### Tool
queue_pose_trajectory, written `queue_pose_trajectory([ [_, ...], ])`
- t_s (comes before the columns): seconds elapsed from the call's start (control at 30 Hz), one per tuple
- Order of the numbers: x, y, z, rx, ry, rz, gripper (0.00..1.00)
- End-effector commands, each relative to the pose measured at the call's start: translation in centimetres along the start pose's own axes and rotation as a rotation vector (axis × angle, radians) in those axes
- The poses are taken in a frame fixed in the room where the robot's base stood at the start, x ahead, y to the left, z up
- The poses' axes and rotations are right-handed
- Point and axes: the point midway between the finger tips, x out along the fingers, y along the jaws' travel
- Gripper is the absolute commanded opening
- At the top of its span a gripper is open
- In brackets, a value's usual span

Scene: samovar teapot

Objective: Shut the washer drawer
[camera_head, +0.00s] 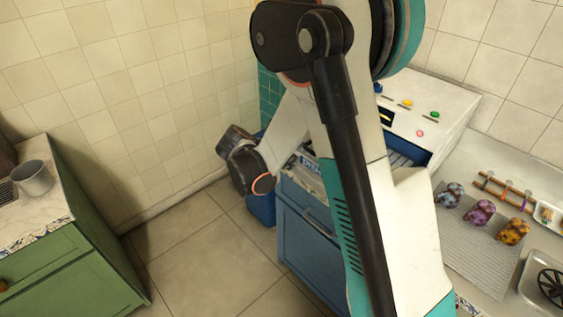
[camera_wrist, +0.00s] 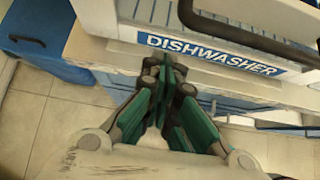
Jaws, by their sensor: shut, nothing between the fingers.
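The washer front carries a blue label reading DISHWASHER (camera_wrist: 212,55) and a dark bar handle (camera_wrist: 240,32) in the wrist view. My gripper is not visible in the head view. How far the drawer stands out cannot be told.
A white unit with coloured buttons (camera_head: 455,103) stands behind my arm. A blue cabinet (camera_head: 308,247) is below the lettered front. Small patterned figures (camera_head: 480,212) stand on a ribbed drainer at right. A green cabinet (camera_head: 75,280) holds a grey mug (camera_head: 33,178) at left. Tiled floor (camera_head: 195,255) between is clear.

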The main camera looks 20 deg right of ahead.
Motion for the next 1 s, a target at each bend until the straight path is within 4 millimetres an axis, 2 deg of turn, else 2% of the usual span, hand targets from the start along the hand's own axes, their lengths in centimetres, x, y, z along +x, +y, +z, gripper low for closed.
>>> queue_pose_trajectory([
  [0.03,1.2,0.0,-0.2,0.002,0.0,-0.002,0.0],
  [0.1,2.5,0.0,-0.1,0.003,0.0,-0.001,0.0],
  [0.3,4.3,0.0,1.9,0.002,-0.001,-0.001,0.0],
  [0.5,5.0,0.0,2.6,0.001,-0.001,0.0,0.0],
  [1.0,5.5,0.0,3.1,0.002,0.0,0.0,0.0],
])
